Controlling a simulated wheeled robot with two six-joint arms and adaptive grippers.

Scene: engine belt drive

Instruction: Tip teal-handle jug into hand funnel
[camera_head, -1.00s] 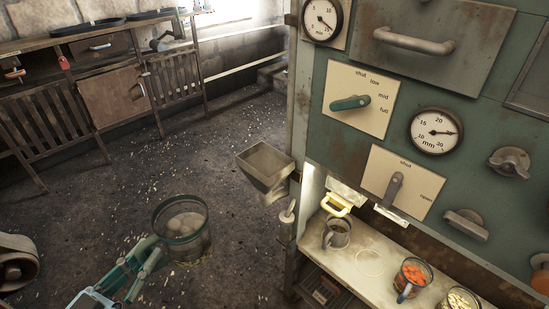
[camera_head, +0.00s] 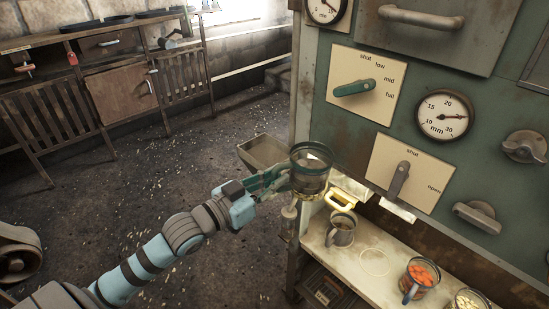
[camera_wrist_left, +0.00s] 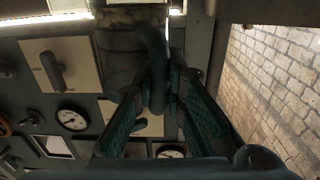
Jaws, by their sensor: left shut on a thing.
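The teal-handle jug (camera_head: 313,165), a clear vessel with a teal rim, is held up off the floor by my left gripper (camera_head: 280,181). The hand funnel (camera_head: 258,150), a square metal hopper on the machine's left side, is partly hidden behind the jug and gripper. The jug overlaps its right part in the head view; I cannot tell the height between them. In the left wrist view the teal handle (camera_wrist_left: 155,65) stands between the two fingers. My right gripper is not in view.
The green machine panel (camera_head: 450,70) with dials and levers stands close right of the jug. Below it a shelf (camera_head: 345,258) holds a grey mug (camera_head: 341,228), a jug of orange pieces (camera_head: 420,275) and one of pale pieces (camera_head: 467,300). Open floor lies left.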

